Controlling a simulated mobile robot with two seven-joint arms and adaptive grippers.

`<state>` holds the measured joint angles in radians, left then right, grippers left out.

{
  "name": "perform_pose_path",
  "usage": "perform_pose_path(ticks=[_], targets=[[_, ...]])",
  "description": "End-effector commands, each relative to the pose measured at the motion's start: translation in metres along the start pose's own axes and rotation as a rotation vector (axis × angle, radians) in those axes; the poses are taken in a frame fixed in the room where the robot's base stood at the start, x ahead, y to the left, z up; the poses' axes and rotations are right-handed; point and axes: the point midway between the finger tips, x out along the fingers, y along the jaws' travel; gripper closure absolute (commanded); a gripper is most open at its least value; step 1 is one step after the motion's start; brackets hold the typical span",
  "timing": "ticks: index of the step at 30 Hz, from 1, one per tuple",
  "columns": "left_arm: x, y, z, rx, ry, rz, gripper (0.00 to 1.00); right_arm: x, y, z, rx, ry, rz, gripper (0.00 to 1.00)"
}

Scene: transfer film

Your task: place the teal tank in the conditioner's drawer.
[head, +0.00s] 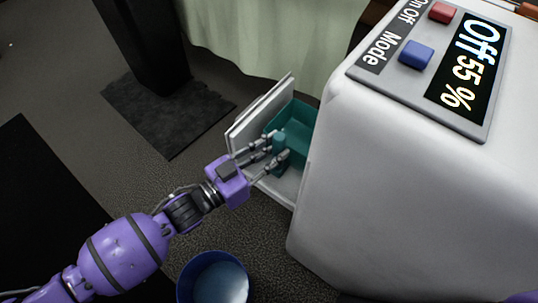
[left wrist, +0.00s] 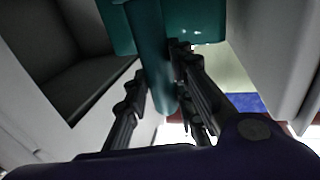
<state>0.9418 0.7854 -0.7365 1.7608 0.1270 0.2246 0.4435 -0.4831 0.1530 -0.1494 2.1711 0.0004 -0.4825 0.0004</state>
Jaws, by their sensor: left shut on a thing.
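The teal tank (head: 296,124) is an open-topped box with a handle on its near side. In the head view it sits inside the white open drawer (head: 285,186) of the conditioner (head: 375,150), between the drawer's front panel and the conditioner's body. Whether it rests fully on the drawer floor is hidden. My left gripper (head: 270,156) is shut on the tank's handle. The left wrist view shows the teal handle (left wrist: 150,55) between the fingers (left wrist: 160,95), with the tank above. Only a purple bit of my right arm shows at the lower right corner; its gripper is out of view.
The conditioner's top panel (head: 432,65) has a red and a blue button and a display reading "Off 55 %". A blue bucket (head: 214,279) with pale contents stands on the floor below my arm. A pale green curtain (head: 270,40) hangs behind. A dark post stands at the back left.

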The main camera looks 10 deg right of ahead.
Motion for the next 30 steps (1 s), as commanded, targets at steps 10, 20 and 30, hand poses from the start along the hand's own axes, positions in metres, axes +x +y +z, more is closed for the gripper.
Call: perform_pose_path(ticks=[10, 20, 30], targets=[[0.001, 0.000, 0.047, -0.002, 0.003, 0.001, 1.00, 0.024, 0.000, -0.009, -0.014, 0.019, -0.007, 0.60], [0.001, 0.000, 0.051, 0.001, 0.006, 0.002, 1.00, 0.027, -0.002, -0.013, -0.011, 0.027, -0.008, 0.60], [0.000, 0.000, 0.056, 0.001, 0.003, 0.001, 0.58, 0.027, -0.001, -0.007, -0.009, 0.015, -0.007, 0.60]])
